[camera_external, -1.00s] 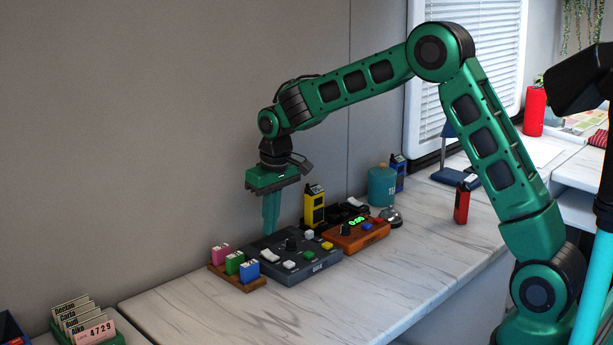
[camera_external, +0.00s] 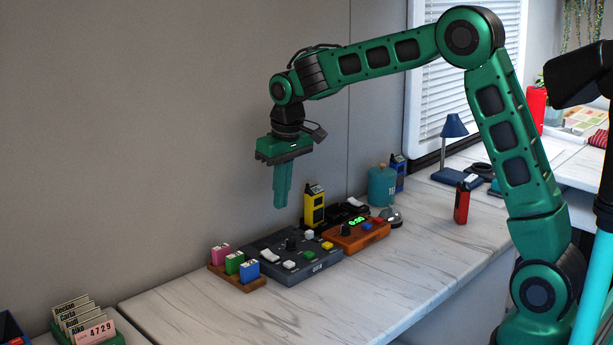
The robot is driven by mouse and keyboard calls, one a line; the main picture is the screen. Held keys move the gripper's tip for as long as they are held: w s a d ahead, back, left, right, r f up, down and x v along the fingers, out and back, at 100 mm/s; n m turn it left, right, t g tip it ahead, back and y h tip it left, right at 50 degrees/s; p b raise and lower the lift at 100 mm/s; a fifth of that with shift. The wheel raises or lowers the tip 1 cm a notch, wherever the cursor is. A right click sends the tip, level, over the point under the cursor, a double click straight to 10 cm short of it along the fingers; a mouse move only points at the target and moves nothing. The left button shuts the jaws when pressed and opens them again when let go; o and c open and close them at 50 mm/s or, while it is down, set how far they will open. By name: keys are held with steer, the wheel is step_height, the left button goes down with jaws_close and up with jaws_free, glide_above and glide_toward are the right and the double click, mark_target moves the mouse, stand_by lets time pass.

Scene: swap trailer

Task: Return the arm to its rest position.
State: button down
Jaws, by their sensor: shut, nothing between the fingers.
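My gripper (camera_external: 281,204) is green, points straight down and is shut with nothing between its fingers. It hangs in the air above the back left part of a dark grey control box (camera_external: 317,266), apart from it. The box bears a black knob, a white switch and several coloured buttons. My arm (camera_external: 375,62) is raised and bent, with its elbow high at the upper right.
An orange box with a green display (camera_external: 345,241), a yellow handheld device (camera_external: 314,208) and a teal canister (camera_external: 381,187) stand close by. A wooden rack (camera_external: 228,279) holds coloured blocks. A red device (camera_external: 461,204) stands right. The front counter (camera_external: 370,290) is clear.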

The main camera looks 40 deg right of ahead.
steer(key=s+d+r+m+g+h, duration=0.1)
steer(key=s+d+r+m, duration=0.1)
steer(key=s+d, duration=0.8)
steer(key=s+d+r+m, duration=0.1)
steer(key=s+d+r, duration=0.2)
steer(key=s+d, duration=0.65)
steer(key=s+f+m, duration=0.1)
steer(key=s+f, duration=0.1)
steer(key=s, duration=1.1)
steer(key=s+f+m+y, duration=0.1)
steer(key=s+f+m, duration=0.1)
steer(key=s, duration=1.1)
steer(key=shift+d+f+g, duration=0.3)
steer(key=shift+d+f, duration=0.15)
steer(key=shift+f, duration=0.2)
steer(key=shift+w+f, duration=0.25)
steer(key=shift+w, duration=0.4)
